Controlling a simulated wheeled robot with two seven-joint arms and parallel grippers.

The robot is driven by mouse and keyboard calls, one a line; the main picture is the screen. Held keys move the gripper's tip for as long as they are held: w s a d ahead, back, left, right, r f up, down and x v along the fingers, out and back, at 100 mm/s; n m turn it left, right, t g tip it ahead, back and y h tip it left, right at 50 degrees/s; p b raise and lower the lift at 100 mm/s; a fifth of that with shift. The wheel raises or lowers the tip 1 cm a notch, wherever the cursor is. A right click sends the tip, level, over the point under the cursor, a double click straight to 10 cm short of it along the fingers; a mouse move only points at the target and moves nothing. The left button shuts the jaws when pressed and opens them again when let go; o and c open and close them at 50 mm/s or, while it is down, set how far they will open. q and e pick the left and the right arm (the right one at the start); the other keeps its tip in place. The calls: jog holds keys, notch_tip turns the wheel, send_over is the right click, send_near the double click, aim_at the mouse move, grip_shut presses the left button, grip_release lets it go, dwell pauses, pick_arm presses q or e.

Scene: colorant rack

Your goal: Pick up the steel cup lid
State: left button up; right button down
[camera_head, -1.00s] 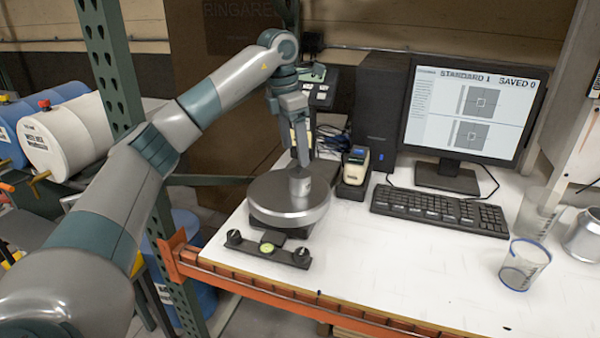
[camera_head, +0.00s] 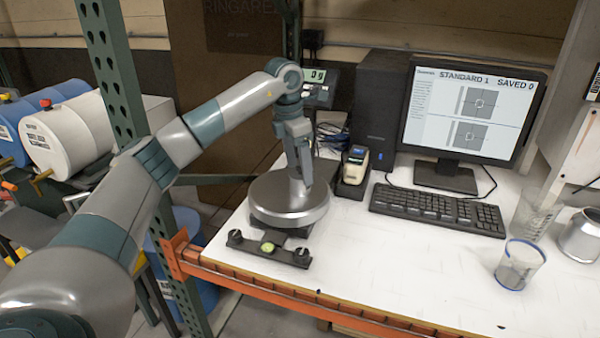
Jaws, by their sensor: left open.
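A small steel piece (camera_head: 296,190), which looks like the cup lid, sits on the round steel pan (camera_head: 270,205) of the scale at the bench's left end. My left gripper (camera_head: 302,183) points down over the pan with its fingers open at this piece. The fingers hide most of it, and I cannot tell whether they touch it. A steel can (camera_head: 582,236) stands at the right edge of the view, away from the gripper. My right gripper is not in view.
Clear cups (camera_head: 518,265) stand at the right. A black bar with knobs (camera_head: 270,248) lies in front. The white bench top (camera_head: 400,260) is clear in the middle.

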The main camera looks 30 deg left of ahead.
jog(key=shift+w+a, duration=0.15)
pick_arm(q)
jog(key=c, duration=1.1)
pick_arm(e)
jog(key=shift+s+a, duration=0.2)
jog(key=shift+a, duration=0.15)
pick_arm(q)
jog(key=shift+r, duration=0.1)
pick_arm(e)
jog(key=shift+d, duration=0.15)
